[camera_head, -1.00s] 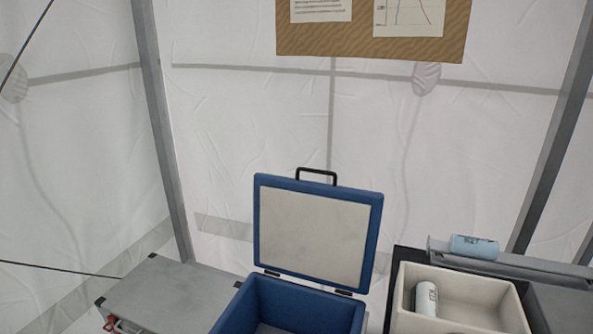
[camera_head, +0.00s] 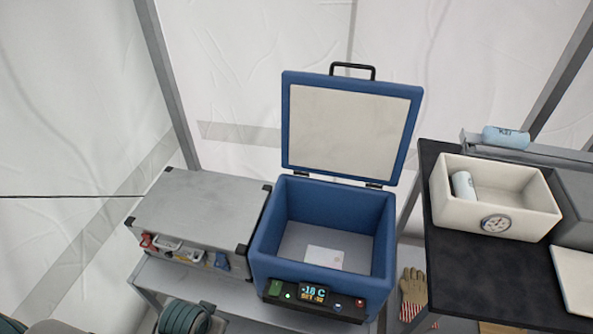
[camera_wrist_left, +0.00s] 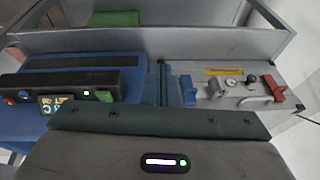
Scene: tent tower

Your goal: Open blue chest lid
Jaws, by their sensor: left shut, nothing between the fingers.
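The blue chest (camera_head: 325,237) stands in the middle of the head view. Its lid (camera_head: 352,127) stands up at the back on its hinges, showing a pale inner face and a black handle on top. The chest's inside is exposed, with a small white card (camera_head: 324,258) on its floor. Part of the chest's blue body (camera_wrist_left: 30,128) and its control panel show in the left wrist view. My left gripper (camera_wrist_left: 160,119) fills the bottom of that view, shut and empty. It is apart from the lid. My right gripper is not in view.
A grey case (camera_head: 200,208) with latches sits left of the chest. A dark table (camera_head: 465,290) at the right holds a cream bin (camera_head: 497,218) with a can in it; another can (camera_head: 506,137) lies on a rail behind. A teal coil (camera_head: 184,317) is at the lower left.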

